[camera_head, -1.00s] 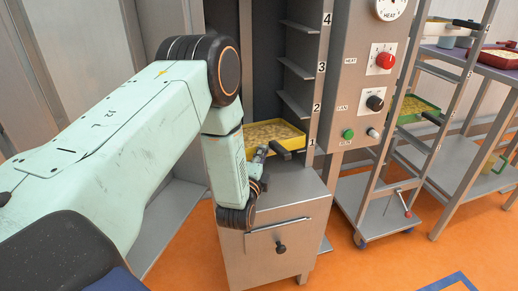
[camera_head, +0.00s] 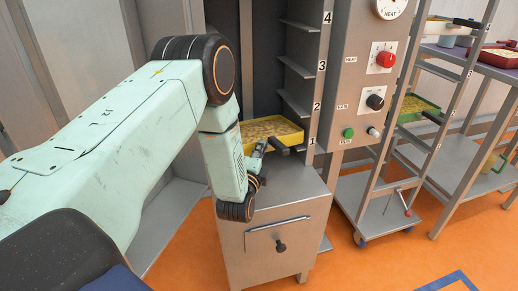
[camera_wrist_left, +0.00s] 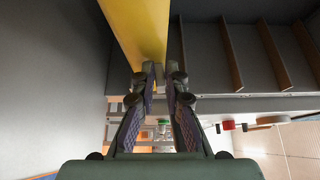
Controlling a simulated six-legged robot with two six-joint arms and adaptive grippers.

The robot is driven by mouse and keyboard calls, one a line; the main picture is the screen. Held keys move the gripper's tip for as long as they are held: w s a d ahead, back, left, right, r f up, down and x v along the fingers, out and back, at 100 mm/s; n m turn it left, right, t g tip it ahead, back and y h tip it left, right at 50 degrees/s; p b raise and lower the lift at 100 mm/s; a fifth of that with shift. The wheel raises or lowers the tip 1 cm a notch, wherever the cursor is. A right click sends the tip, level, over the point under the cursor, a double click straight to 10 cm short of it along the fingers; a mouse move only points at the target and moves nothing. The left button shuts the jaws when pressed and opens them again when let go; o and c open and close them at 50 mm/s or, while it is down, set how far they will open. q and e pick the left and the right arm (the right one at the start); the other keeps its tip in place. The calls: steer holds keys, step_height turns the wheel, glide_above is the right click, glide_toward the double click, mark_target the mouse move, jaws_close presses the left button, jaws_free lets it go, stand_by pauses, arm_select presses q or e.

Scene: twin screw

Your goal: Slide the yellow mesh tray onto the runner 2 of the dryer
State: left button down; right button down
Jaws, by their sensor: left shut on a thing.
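The yellow mesh tray (camera_head: 299,139), filled with pale pieces, is at the mouth of the dryer (camera_head: 338,80). It appears below runner 2 (camera_head: 293,103), near the label 1. A dark handle (camera_head: 277,145) is at its front. My left gripper (camera_head: 262,149) is at the tray's front left and shut on it; whether by handle or rim I cannot tell. In the left wrist view the tray (camera_wrist_left: 142,28) rises as a yellow band beyond the fingertips (camera_wrist_left: 160,80). The tray's far end is hidden inside. My right gripper is not in view.
Runners 3 and 4 look empty. A control panel with a red knob (camera_head: 386,60) stands right of the opening. Below is a steel cabinet (camera_head: 290,205). A wheeled rack (camera_head: 384,190) with a green tray (camera_head: 417,108) stands further right, before a table.

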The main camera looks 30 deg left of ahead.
arm_select(q)
steer(key=shift+w+a+r, duration=0.1)
steer(key=shift+w+a, duration=0.9)
steer(key=shift+w, duration=0.3)
steer(key=shift+f+b, duration=0.3)
steer(key=shift+f, duration=0.05)
steer(key=shift+f, duration=0.35)
steer(key=c, duration=1.3)
jaws_free()
